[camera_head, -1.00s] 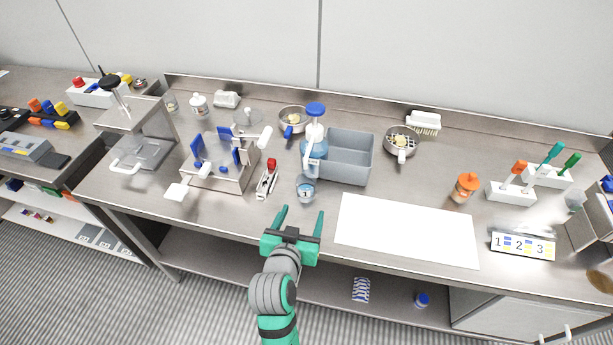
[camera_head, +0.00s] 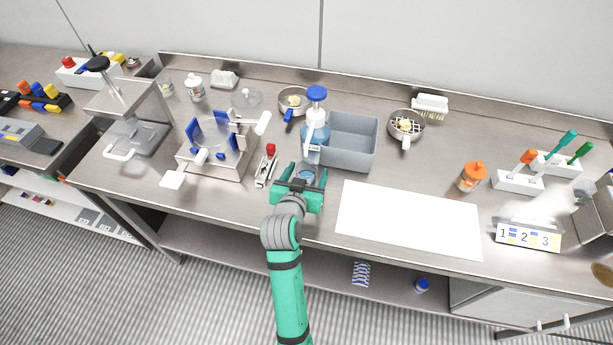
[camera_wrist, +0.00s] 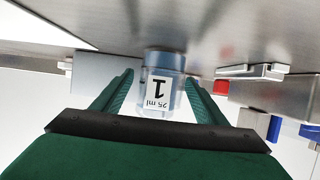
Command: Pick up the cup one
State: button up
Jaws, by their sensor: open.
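The cup one is a small clear bluish cup (camera_head: 306,174) on the steel counter, near the front edge and in front of the pump bottle. In the wrist view, the cup (camera_wrist: 163,72) shows a white label with a "1" and "25 ml", upside down in that picture. My gripper (camera_head: 300,182) is open, with one green finger on each side of the cup. In the wrist view, gaps show between the fingers (camera_wrist: 160,97) and the cup, and it is not gripped. In the head view, the lower part of the cup is hidden by my gripper.
A blue-topped pump bottle (camera_head: 316,128) and a grey bin (camera_head: 362,160) stand just behind the cup. A red-handled tool (camera_head: 266,168) lies close to its left. A white sheet (camera_head: 410,218) lies to the right. The counter's front edge is near my arm.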

aim_at(308, 168)
jog(key=x, duration=0.3)
jog(key=shift+w, duration=0.25)
jog(key=c, duration=1.1)
jog(key=shift+c, duration=0.7)
